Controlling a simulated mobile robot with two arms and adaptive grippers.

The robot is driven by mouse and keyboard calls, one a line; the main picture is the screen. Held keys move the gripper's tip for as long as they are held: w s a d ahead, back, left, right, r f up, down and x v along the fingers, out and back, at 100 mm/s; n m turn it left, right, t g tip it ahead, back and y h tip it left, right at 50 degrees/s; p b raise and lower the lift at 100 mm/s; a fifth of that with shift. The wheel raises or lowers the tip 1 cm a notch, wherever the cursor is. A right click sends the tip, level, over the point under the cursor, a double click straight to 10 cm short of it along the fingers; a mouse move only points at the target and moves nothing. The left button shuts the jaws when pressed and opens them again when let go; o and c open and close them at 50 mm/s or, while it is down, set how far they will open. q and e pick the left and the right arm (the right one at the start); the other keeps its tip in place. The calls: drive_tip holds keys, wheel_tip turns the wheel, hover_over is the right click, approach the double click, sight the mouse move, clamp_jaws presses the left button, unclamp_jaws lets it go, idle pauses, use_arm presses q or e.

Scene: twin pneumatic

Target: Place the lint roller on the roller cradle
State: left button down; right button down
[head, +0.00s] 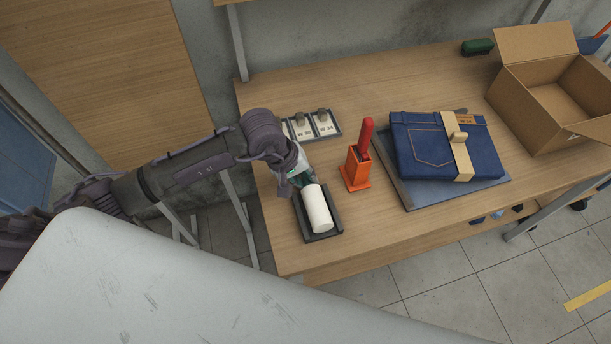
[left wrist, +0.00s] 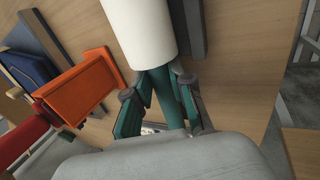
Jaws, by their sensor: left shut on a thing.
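The lint roller has a white cylinder (head: 317,207) and a green handle, which shows in the left wrist view (left wrist: 165,95). My left gripper (head: 299,177) is shut on the handle, its fingers on both sides of it in the left wrist view (left wrist: 160,100). The roller cradle (head: 336,220) is a dark, shallow tray near the table's front left edge. In the head view the roller lies over the cradle, along its length. The cradle's dark edge also shows beside the white cylinder in the left wrist view (left wrist: 195,28). I cannot tell whether the roller touches it. My right gripper is not in view.
An orange holder (head: 355,172) with a red-handled tool (head: 366,136) stands just right of the cradle. A tray with tags (head: 323,122) lies behind. Folded jeans (head: 420,150) lie on a grey board, and an open cardboard box (head: 540,95) stands at right. The table's back middle is clear.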

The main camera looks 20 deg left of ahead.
use_arm(q)
drive_tip(key=shift+f, duration=0.25)
drive_tip(key=c, duration=1.3)
unclamp_jaws()
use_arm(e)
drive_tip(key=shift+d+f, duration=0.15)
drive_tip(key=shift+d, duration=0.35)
